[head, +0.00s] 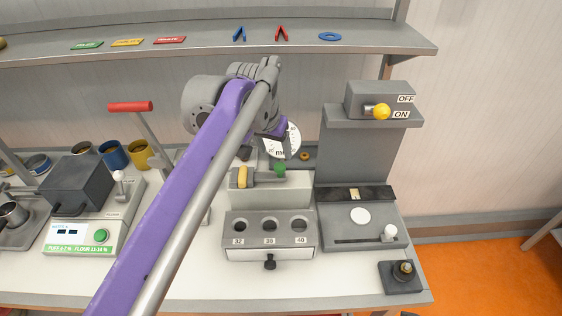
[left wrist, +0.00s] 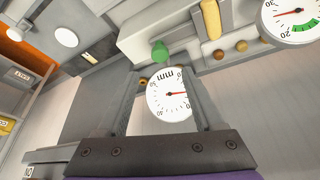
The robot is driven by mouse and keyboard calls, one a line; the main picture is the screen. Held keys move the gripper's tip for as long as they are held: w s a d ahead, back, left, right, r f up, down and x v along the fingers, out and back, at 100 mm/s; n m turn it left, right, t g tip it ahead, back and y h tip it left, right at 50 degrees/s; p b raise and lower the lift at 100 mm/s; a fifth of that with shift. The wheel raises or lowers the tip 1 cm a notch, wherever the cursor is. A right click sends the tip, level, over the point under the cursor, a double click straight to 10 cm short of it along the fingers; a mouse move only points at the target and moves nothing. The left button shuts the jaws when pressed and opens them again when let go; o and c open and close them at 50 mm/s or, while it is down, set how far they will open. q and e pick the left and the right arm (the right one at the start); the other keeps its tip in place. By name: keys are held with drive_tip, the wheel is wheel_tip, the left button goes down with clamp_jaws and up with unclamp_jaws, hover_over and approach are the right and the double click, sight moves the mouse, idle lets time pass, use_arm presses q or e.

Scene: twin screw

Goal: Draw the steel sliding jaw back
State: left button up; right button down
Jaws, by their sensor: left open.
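My left gripper (head: 272,144) hangs behind the grey measuring unit, its fingers partly hidden by its own wrist. In the left wrist view the left gripper (left wrist: 162,72) is open, with two spread fingers. A white dial marked mm (left wrist: 168,93) shows between the fingers; nothing is visibly clamped. The dial (head: 285,141) is partly covered by the wrist in the head view. A green knob (head: 280,168) and a yellow handle (head: 242,178) sit on the unit below. The green knob (left wrist: 160,52) lies just beyond the fingertips. I cannot clearly make out the steel sliding jaw.
A grey block with holes marked 32, 36 and 40 (head: 268,253) stands in front. A grey press with an OFF/ON switch (head: 381,112) is at right. A red-handled lever (head: 130,106) and a dark box (head: 76,183) are at left. A shelf (head: 200,48) runs behind.

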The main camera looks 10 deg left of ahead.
sight(280, 165)
use_arm(q)
drive_tip(key=x, duration=0.8)
drive_tip(key=shift+f, duration=0.15)
clamp_jaws()
drive_tip(key=shift+w, duration=0.1)
idle(1.0)
